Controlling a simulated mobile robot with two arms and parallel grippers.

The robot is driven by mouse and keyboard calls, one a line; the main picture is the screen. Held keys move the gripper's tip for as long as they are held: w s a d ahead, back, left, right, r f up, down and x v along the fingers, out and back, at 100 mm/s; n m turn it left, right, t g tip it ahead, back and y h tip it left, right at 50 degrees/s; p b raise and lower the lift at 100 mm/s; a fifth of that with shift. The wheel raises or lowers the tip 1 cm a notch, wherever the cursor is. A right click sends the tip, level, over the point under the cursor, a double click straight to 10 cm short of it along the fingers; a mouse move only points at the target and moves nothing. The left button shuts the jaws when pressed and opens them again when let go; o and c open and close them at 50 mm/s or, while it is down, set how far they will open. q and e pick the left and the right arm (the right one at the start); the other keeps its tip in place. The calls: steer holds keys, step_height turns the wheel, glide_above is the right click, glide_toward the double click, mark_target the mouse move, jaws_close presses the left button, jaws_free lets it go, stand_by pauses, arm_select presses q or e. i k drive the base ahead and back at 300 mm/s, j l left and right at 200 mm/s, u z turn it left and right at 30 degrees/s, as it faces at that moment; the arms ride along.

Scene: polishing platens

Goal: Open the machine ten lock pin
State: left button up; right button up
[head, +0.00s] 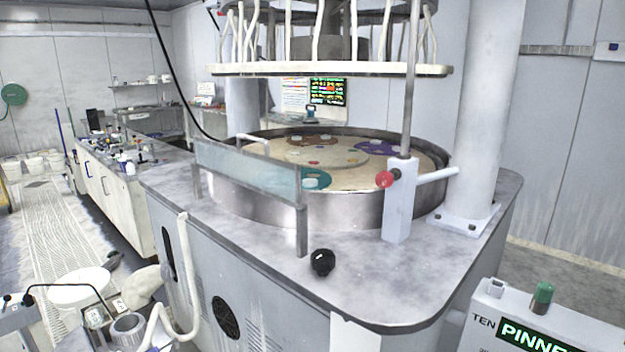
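The machine (330,294) has a round basin with a sandy platen and an upper plate raised above it. A white lock pin block (398,211) stands on the deck at the right of the basin. A red knob (384,180) sticks out of its left side. A vertical rod rises from the block, and a horizontal bar runs from it towards the thick white column. Neither of my grippers is in view.
A black ball knob (322,262) sits on the front deck. A clear guard panel (248,172) stands at the basin's front left. A green button (542,296) tops the box. A cluttered bench (118,185) and floor grating lie at left.

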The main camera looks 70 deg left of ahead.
mark_target(384, 178)
steer(key=u, duration=1.95)
